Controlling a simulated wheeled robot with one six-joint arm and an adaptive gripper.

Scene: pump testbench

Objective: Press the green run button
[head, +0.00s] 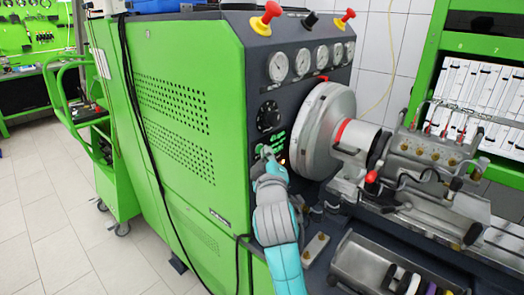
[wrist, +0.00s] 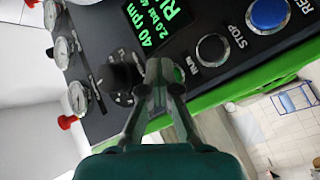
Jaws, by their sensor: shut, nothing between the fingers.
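My gripper (head: 266,153) reaches up to the dark control panel of the green bench, its fingers shut and empty. In the wrist view, the fingertips (wrist: 164,72) lie over the panel beside the RUN label (wrist: 184,62). The green run button cannot be made out for certain; the fingers cover part of that area. I cannot tell whether the fingertips touch the panel. A dark ringed button (wrist: 213,50) and a blue button (wrist: 268,14) sit to the right, with a STOP label between them. The green-lit display (wrist: 158,22) shows "40 rpm" and the start of "RU".
A black knob (head: 269,116) sits on the panel above my gripper. Pressure gauges (head: 303,62) and red mushroom knobs (head: 271,10) are higher up. A large grey round housing (head: 322,130) stands close to the right of my gripper. Free floor (head: 60,220) lies left of the bench.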

